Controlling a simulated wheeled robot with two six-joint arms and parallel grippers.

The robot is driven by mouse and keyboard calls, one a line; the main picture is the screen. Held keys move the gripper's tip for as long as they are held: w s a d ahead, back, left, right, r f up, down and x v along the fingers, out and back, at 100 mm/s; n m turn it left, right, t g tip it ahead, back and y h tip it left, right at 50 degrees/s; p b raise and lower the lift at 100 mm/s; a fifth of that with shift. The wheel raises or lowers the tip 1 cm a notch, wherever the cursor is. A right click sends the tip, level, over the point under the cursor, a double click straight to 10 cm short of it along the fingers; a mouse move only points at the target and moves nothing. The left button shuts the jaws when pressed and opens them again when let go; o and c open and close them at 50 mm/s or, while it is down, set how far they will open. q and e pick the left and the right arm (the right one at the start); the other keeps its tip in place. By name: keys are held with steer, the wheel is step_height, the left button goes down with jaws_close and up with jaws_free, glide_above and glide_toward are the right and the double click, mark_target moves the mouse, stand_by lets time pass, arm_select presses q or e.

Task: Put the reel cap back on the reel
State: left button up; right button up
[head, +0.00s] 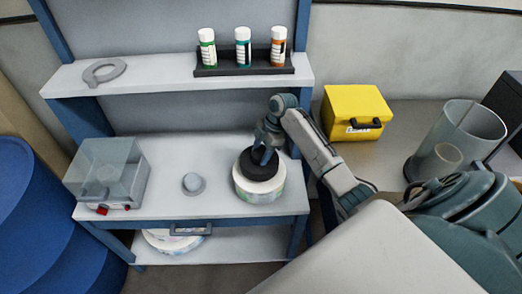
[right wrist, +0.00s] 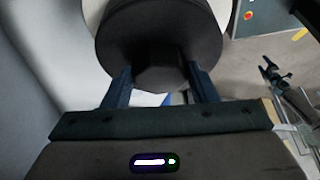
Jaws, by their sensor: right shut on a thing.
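A white reel (head: 262,188) with a coloured label band sits on the right part of the workbench. The black reel cap (head: 248,167) is at the top of the reel, over its centre. My right gripper (head: 264,156) is shut on the cap's knob from above. In the right wrist view the fingers (right wrist: 158,88) stand on both sides of the knob of the dark cap (right wrist: 160,40), with the white reel (right wrist: 222,12) behind it. I cannot tell whether the cap is fully seated. My left gripper is not in view.
A yellow box (head: 356,110) and clear cylinder (head: 462,133) stand right.

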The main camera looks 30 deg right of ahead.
steer(key=shift+f+b, duration=0.4)
steer(key=shift+f, duration=0.45)
steer(key=o, duration=1.3)
steer(key=shift+c, duration=0.2)
steer(key=b+v, duration=0.3)
steer(key=v, duration=0.7)
steer(key=shift+r, duration=0.4)
steer(key=shift+d, duration=0.15)
